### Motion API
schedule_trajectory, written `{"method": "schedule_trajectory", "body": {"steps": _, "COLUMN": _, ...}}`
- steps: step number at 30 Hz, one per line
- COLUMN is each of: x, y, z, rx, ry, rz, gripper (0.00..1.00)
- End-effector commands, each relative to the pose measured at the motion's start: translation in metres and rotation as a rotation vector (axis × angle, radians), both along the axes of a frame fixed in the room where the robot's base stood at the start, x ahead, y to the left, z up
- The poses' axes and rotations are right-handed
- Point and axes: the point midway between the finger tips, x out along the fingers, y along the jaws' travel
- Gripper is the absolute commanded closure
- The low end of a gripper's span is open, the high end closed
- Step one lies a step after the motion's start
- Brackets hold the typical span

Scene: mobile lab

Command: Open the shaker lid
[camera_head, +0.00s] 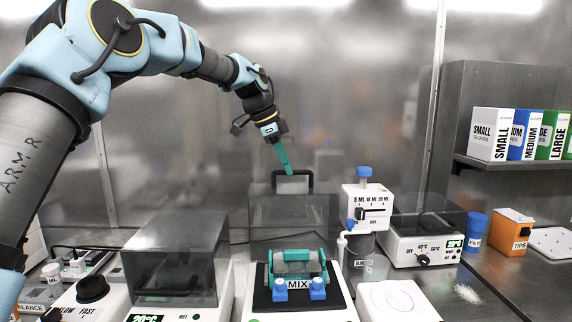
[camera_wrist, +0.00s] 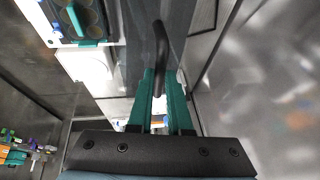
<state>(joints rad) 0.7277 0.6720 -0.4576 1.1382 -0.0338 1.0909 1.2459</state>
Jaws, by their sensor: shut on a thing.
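The shaker (camera_head: 252,300) stands in the middle of the bench, with a teal clamp frame (camera_head: 292,257) and two blue blocks marked MIX on its dark platform. Its smoky, see-through lid (camera_head: 262,215) stands raised behind the platform, so the platform is uncovered in front. The black lid handle (camera_head: 311,180) is at the top of the lid. My gripper (camera_head: 288,170) reaches down from above, its teal fingers shut on the handle. In the wrist view the black handle (camera_wrist: 160,45) runs between the fingers of my gripper (camera_wrist: 159,75). The exact contact is partly hidden.
A device with a closed smoky cover (camera_head: 180,255) stands left of the shaker. A dispenser bottle (camera_head: 365,205) and a hot plate device (camera_head: 425,248) stand to the right. A white device (camera_head: 395,300) sits at front right. Glove boxes (camera_head: 490,135) are on a shelf.

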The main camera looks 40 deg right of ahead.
Motion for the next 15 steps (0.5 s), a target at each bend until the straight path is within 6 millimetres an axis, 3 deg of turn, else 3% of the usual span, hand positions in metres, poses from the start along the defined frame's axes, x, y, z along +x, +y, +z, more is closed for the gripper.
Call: {"method": "schedule_trajectory", "body": {"steps": 15, "x": -0.022, "y": 0.019, "z": -0.001, "rx": -0.073, "ry": -0.088, "rz": 0.001, "gripper": 1.00}}
